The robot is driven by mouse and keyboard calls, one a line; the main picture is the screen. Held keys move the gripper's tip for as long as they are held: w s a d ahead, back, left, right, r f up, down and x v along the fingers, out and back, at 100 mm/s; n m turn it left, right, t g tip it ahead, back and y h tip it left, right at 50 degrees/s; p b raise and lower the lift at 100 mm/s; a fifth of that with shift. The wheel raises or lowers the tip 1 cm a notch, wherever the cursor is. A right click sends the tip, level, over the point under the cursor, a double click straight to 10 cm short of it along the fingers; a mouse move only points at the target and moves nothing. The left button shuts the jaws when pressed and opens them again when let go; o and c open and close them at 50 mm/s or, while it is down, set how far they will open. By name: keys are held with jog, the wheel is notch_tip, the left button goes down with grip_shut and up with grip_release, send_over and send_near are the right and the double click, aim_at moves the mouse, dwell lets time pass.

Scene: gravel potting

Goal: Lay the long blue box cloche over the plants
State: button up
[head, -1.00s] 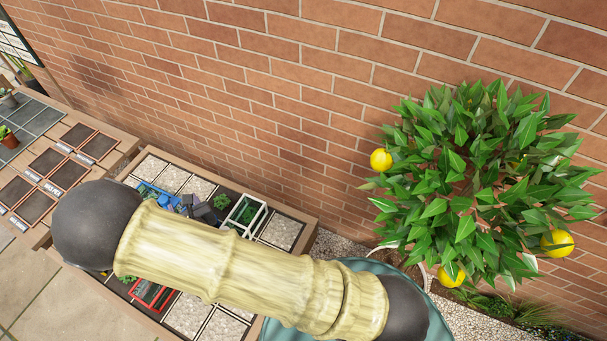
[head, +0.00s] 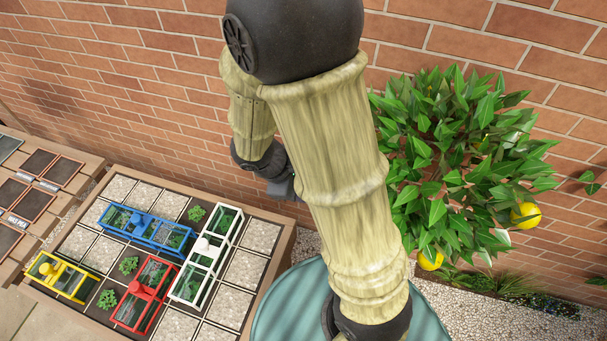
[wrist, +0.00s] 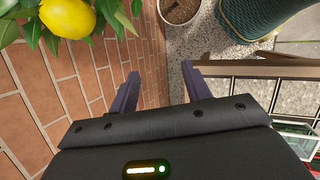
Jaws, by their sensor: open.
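The long blue box cloche (head: 157,234) lies on the raised bed at the back left, with its knob upward. Green shows through its clear panels; how fully it covers the plants under it I cannot tell. My gripper (wrist: 160,80) is open and empty in the wrist view, its two fingers well apart. In the head view it is partly hidden behind my arm, near the wall, above and to the right of the bed. It is clear of the blue cloche.
A white cloche (head: 207,252), a red cloche (head: 143,295) and a yellow cloche (head: 58,276) stand on the bed. Bare plants (head: 196,214) sit between them. A lemon tree (head: 455,170) stands at the right, close to my arm. The brick wall (head: 130,100) is behind.

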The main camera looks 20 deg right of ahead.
jog(key=r+m+y, duration=0.1)
jog(key=m, duration=0.2)
jog(key=s+r+m+t+y, duration=0.1)
jog(key=r+m+y, duration=0.1)
jog(key=m, duration=0.2)
jog(key=s+r+m+y, duration=0.1)
jog(key=r+m+y, duration=0.1)
jog(key=m, duration=0.2)
jog(key=shift+r+t, duration=0.25)
jog(key=shift+t, duration=0.05)
